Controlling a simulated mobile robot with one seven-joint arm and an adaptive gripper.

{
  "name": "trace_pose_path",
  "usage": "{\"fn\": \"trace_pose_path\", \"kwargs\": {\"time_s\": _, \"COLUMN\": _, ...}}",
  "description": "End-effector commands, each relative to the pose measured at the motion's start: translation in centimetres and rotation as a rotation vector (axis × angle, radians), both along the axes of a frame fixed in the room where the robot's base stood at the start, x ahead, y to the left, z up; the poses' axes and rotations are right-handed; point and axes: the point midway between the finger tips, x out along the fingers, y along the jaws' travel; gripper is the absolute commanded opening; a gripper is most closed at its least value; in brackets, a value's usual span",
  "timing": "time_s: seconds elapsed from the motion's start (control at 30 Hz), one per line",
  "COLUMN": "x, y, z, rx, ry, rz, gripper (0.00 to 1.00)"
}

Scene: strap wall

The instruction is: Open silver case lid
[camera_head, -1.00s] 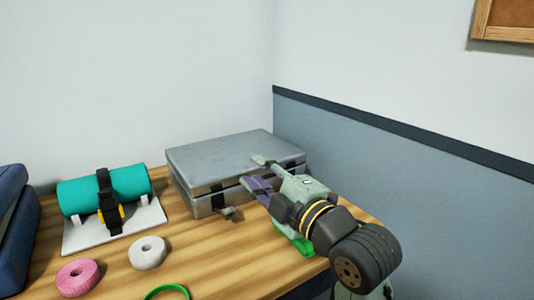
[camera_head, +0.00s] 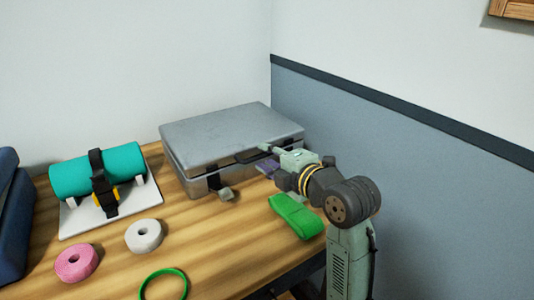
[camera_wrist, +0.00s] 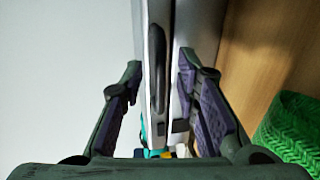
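The silver case (camera_head: 180,171) stands at the back right of the table, its lid (camera_head: 220,128) lying nearly flat on top. A dark seam and dark handle show along its front. A grey latch piece (camera_head: 226,194) sticks out at the front. My gripper (camera_head: 266,158) is at the front edge, right of that latch. In the wrist view my gripper (camera_wrist: 160,66) is open, one finger on each side of the lid's front edge (camera_wrist: 158,20) and black handle (camera_wrist: 157,68). Whether the fingers touch the lid I cannot tell.
A green strap bundle (camera_head: 296,216) lies near the table's right edge, below my gripper. A white roll (camera_head: 144,246), pink roll (camera_head: 62,266) and green ring (camera_head: 146,286) lie in front. A teal cylinder (camera_head: 70,180) on a stand is left. The blue-grey wall (camera_head: 430,160) is close on the right.

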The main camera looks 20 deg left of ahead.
Motion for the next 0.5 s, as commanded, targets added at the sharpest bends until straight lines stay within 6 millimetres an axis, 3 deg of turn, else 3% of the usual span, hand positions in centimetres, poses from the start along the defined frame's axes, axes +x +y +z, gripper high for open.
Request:
{"fn": "trace_pose_path", "kwargs": {"time_s": 0.37, "x": 0.39, "y": 0.59, "z": -0.19, "rx": -0.001, "ry": -0.001, "rz": 0.0, "gripper": 0.29}}
{"fn": "trace_pose_path", "kwargs": {"time_s": 0.5, "x": 0.4, "y": 0.57, "z": -0.18, "rx": -0.001, "ry": -0.001, "rz": 0.0, "gripper": 0.2}}
